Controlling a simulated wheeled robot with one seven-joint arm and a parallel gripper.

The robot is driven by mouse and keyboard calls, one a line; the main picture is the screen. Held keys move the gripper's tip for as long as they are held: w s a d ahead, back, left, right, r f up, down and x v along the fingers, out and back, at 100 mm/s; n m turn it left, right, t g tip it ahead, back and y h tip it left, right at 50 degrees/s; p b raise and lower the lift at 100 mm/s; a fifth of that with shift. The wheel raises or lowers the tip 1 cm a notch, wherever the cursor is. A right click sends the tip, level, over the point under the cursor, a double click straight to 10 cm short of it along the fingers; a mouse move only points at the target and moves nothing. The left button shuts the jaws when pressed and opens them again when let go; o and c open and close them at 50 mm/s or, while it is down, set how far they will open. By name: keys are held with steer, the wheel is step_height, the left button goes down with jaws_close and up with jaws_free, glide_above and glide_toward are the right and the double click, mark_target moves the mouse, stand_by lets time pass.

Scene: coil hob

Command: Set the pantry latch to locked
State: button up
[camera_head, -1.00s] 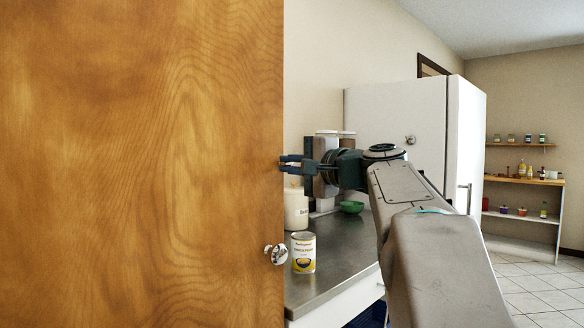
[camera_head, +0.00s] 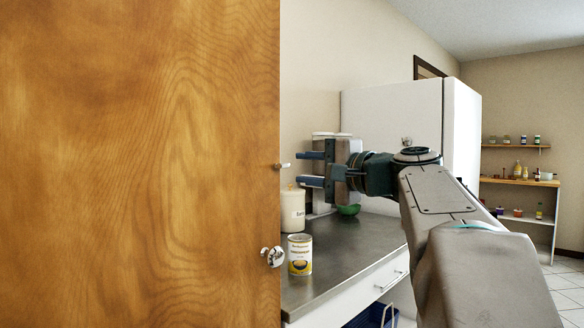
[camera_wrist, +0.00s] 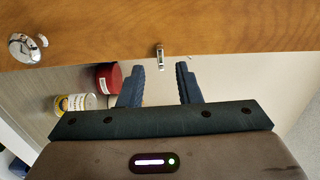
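The pantry latch (camera_head: 282,166) is a small silver piece on the edge of the wooden door (camera_head: 140,160), above the door's round knob (camera_head: 272,256). In the wrist view the latch (camera_wrist: 161,57) sticks out from the door edge (camera_wrist: 230,30), lined up with the gap between my fingers. My gripper (camera_head: 300,169) is open, with its two blue fingers apart and nothing between them. Its fingertips are just right of the latch in the head view. In the wrist view my gripper (camera_wrist: 161,68) has its fingertips close to the latch; I cannot tell whether they touch it.
A yellow-labelled can (camera_head: 300,254), a white canister (camera_head: 292,209) and a green bowl (camera_head: 348,210) stand on the counter (camera_head: 350,245) below my arm. A white fridge (camera_head: 400,125) is behind. The shiny knob (camera_wrist: 25,47) is left of my fingers in the wrist view.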

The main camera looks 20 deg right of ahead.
steer(key=v, duration=0.8)
steer(key=a+f+n+g+p, duration=0.4)
steer(key=a+f+g+p, duration=0.4)
steer(key=a+f+p, duration=0.45)
steer(key=s+a+f+n+g+h+p, duration=0.5)
steer(key=s+f+n+g+h+p, duration=0.1)
steer(key=s+f+n+p, duration=0.3)
steer(key=shift+s+a+f+n, duration=0.25)
steer(key=shift+s+f, duration=0.25)
steer(key=shift+s, duration=0.75)
